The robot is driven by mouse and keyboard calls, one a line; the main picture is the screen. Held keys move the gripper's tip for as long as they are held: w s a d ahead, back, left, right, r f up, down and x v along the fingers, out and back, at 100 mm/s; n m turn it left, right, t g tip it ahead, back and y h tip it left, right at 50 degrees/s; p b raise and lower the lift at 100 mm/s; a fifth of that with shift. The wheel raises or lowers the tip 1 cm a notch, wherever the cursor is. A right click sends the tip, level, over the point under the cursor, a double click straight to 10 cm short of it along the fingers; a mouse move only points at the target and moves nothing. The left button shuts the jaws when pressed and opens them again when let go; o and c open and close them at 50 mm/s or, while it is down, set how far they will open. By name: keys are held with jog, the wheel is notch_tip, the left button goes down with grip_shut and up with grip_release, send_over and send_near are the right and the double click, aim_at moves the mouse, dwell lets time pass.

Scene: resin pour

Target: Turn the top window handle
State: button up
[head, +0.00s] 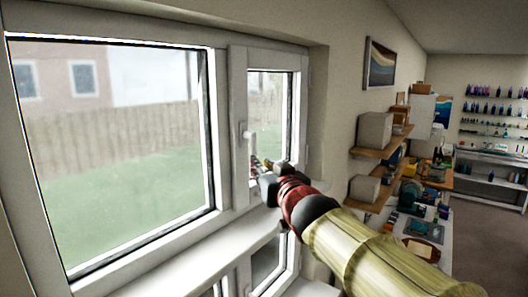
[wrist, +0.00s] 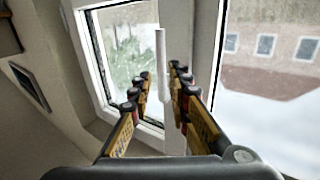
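The white top window handle (head: 248,133) is on the frame between the large pane and the narrow pane in the head view. In the wrist view the handle (wrist: 161,55) is a slim white bar, close to upright, in line with the gap between my fingers. My gripper (head: 257,163) is near the window, just below the handle in the head view. In the wrist view my gripper (wrist: 159,74) is open, with one yellow-and-black finger on each side of the gap. I cannot tell whether the fingers touch the handle.
A white window sill (head: 200,255) runs below the panes, with smaller lower panes (head: 265,265) under it. To the right are wall shelves with boxes (head: 375,130) and a cluttered workbench (head: 420,228). A framed picture (head: 380,64) hangs on the wall.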

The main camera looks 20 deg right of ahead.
jog(key=w, duration=0.7)
jog(key=shift+w+a+f, duration=0.1)
jog(key=shift+w+a, duration=0.05)
jog(key=shift+a, duration=0.1)
jog(key=shift+c, duration=0.5)
jog(key=c, duration=0.4)
